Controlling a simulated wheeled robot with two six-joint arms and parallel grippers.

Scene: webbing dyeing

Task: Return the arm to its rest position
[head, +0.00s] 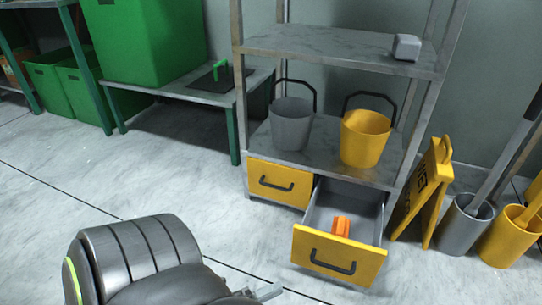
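My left arm comes in at the bottom left as a thick dark grey link. The tip of my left gripper (265,291) shows as a small light grey piece at the bottom edge, in front of the shelf unit and apart from it. Most of this gripper is cut off or hidden by the arm, so I cannot see whether its fingers are apart. My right gripper is not in view. A yellow-fronted drawer (338,256) stands pulled open in the shelf unit, with an orange object (341,226) inside it.
The metal shelf unit (325,45) carries a grey bucket (291,124), a yellow bucket (365,138) and a small grey block (406,47). A closed yellow drawer (279,183) is beside the open one. A yellow floor sign (424,195) stands at right. Marble floor at left is clear.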

